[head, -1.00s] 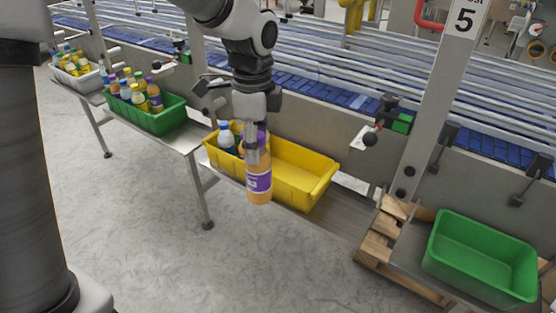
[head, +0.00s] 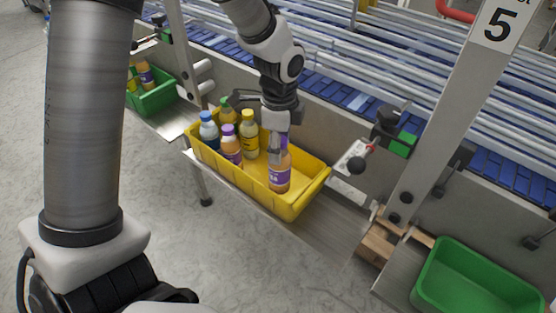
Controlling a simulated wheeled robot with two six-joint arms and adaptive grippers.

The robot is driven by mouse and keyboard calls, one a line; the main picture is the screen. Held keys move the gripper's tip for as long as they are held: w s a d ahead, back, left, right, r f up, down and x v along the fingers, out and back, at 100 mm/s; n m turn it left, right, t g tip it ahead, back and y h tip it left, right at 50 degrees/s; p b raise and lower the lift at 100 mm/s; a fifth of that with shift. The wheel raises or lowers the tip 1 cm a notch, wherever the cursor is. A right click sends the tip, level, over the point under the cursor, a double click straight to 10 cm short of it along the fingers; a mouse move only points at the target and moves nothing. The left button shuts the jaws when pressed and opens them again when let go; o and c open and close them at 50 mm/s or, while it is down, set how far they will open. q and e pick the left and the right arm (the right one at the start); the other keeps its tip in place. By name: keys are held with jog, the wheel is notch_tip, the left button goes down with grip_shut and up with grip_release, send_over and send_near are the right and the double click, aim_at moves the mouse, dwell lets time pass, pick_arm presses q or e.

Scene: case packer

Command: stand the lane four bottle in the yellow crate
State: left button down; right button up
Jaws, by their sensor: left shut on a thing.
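An orange bottle with a purple label and purple cap (head: 279,175) is upright in my left gripper (head: 277,145), which is shut around its top. Several bottles stand in the crate's left half: a blue-capped one (head: 209,132), a purple-capped orange one (head: 231,148), a yellow-capped one (head: 249,137) and a green-capped one (head: 226,112). My right gripper is not in view.
The crate's right part is bare. A green crate with bottles (head: 158,98) stands at upper left, and an empty green crate (head: 425,272) at lower right. A post marked 5 (head: 450,110) and a black fixture with a green block (head: 402,144) stand right of the yellow crate.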

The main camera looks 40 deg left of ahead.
pick_arm(q)
jog(key=f, duration=0.1)
jog(key=w+f, duration=0.1)
jog(key=f, duration=0.1)
jog(key=shift+w+f, duration=0.1)
jog(key=shift+w, duration=0.15)
jog(key=f, duration=0.1)
jog(key=s+f+p, duration=0.1)
jog(key=f, duration=0.1)
jog(key=shift+f, duration=0.45)
jog(key=shift+w+f, duration=0.15)
jog(key=shift+w, duration=0.1)
jog(key=shift+c, duration=2.3)
grip_release()
jog(key=shift+s, duration=0.15)
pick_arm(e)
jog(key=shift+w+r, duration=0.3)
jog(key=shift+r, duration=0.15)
pick_arm(q)
notch_tip(320, 180, up, 12)
jog(key=shift+f+b, duration=0.1)
jog(key=shift+b, duration=1.1)
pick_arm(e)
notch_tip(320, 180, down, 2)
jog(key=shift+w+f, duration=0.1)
